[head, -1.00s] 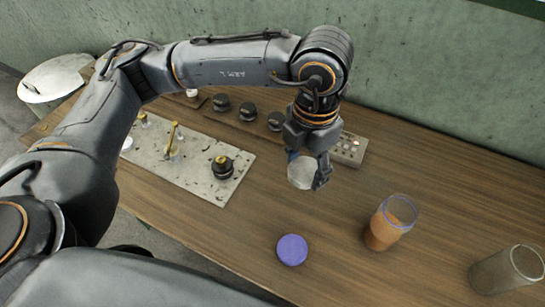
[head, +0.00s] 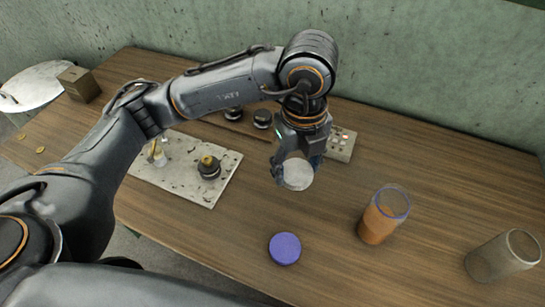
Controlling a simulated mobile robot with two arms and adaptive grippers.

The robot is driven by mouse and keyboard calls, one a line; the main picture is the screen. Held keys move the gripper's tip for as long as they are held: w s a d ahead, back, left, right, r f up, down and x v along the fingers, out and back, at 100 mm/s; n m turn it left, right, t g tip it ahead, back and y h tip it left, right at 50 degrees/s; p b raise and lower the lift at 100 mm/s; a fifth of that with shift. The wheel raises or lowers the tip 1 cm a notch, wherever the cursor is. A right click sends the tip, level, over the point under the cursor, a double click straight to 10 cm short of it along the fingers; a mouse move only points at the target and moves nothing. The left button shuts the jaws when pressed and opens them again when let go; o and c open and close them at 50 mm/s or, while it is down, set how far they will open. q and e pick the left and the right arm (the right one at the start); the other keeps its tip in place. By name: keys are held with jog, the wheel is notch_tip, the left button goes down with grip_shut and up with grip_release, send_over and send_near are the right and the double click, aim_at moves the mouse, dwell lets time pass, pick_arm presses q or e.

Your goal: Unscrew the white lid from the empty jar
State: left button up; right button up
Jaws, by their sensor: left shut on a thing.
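My left gripper (head: 297,168) is shut on the white lid (head: 298,175), a pale round disc held above the middle of the table. The empty jar (head: 500,257) stands at the right, clear glass with its round rim facing up and no lid visible on it. The gripper and lid are well to the left of this jar, apart from it. My right gripper is not in view.
A jar with orange contents (head: 378,222) stands between the gripper and the empty jar. A purple lid (head: 285,248) lies in front. A stained board (head: 217,190) with small fittings, a button panel (head: 341,145) and a brown box (head: 79,84) are farther left and back.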

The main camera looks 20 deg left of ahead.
pick_arm(q)
jog(key=w+a+f, duration=0.4)
jog(key=f, duration=0.1)
jog(key=w+a+f+p, duration=0.1)
jog(key=w+a+f, duration=0.1)
jog(key=w, duration=0.1)
jog(key=shift+w+f, duration=0.1)
jog(key=shift+f, duration=0.1)
jog(key=f, duration=0.2)
jog(key=f+p, duration=0.1)
jog(key=shift+w+a, duration=0.25)
jog(key=shift+f, duration=0.45)
jog(key=shift+f, duration=0.15)
jog(key=o, duration=1.3)
